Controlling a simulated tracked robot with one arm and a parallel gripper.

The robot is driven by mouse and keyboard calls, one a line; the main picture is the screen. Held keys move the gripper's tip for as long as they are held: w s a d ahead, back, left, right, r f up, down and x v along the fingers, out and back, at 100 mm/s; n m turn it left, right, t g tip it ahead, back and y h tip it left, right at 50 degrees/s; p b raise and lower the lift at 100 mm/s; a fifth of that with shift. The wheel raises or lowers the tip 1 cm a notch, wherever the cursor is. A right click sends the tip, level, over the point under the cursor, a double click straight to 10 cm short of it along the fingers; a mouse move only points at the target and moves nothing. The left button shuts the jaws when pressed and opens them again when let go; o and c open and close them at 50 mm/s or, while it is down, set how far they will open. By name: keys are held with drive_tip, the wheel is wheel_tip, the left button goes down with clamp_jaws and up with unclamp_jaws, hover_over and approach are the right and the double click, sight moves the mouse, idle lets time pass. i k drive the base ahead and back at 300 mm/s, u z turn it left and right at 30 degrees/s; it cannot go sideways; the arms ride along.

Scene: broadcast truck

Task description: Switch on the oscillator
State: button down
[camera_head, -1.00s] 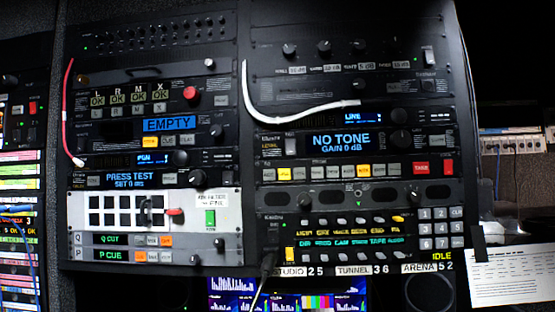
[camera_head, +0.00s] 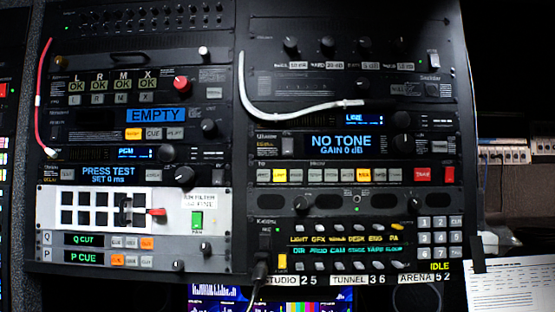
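A wall of rack units fills the view. A dark unit at the upper right (camera_head: 350,92) bears a small label that may read "Oscillator" (camera_head: 430,80); the print is too small to be sure. Above it a row of black knobs (camera_head: 327,45) ends in a pale rocker switch (camera_head: 433,60); I cannot tell its position. No lit display shows on this unit. My gripper is not in view.
A white cable (camera_head: 290,110) loops across the right rack and a red cable (camera_head: 40,100) hangs at the left. A paper sheet (camera_head: 512,288) hangs at the lower right. The space before the panels looks clear.

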sight(287, 143)
drive_tip(key=i, duration=0.85)
drive_tip(key=z, duration=0.05)
